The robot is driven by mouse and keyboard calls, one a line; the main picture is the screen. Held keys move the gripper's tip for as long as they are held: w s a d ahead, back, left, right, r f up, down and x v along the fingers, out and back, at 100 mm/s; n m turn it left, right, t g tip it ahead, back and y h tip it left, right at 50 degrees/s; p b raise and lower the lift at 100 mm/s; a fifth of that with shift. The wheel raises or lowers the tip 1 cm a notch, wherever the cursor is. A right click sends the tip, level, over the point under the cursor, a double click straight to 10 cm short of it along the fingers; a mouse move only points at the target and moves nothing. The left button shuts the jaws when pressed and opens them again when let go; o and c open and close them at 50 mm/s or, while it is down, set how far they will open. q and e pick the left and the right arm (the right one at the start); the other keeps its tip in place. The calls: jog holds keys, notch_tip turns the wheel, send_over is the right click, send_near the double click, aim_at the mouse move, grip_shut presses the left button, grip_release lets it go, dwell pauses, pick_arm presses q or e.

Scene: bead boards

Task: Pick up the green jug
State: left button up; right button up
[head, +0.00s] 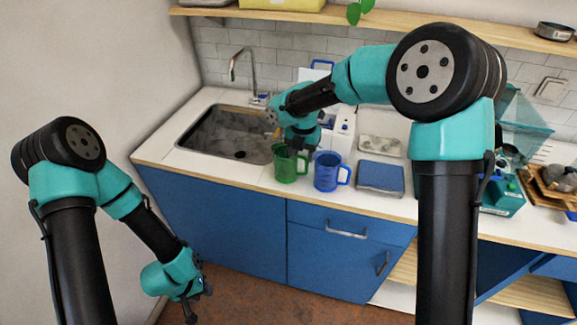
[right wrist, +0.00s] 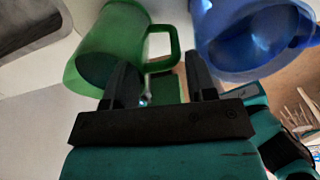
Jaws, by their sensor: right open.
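The green jug (head: 287,168) stands upright on the white counter near its front edge, just right of the sink. My right gripper (head: 301,143) is over the jug's upper right side. In the right wrist view the green jug (right wrist: 106,45) is at the upper left, and its handle reaches between the open fingers of my right gripper (right wrist: 162,78). The fingers hold nothing; whether one touches the jug I cannot tell. My left gripper (head: 189,308) hangs low in front of the blue cabinets, far from the jug; its jaws are too small to read.
A blue jug (head: 327,172) stands close to the right of the green jug and also shows in the right wrist view (right wrist: 245,35). A blue-topped flat box (head: 380,178) lies farther right. The sink (head: 225,132) and tap (head: 240,65) are to the left. A shelf (head: 400,25) runs above.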

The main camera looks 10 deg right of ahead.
aim_at(302, 158)
notch_tip(302, 158, down, 3)
jog(key=shift+f, duration=0.2)
dwell(0.4)
grip_shut()
jog(key=shift+r, duration=0.1)
dwell(0.3)
jog(key=shift+r, duration=1.6)
jog(key=s+a+r, duration=0.1)
jog(key=s+a, duration=0.2)
jog(key=s, duration=1.2)
jog(key=shift+s+r, duration=0.3)
jog(key=shift+s, duration=0.1)
jog(key=shift+w, duration=0.1)
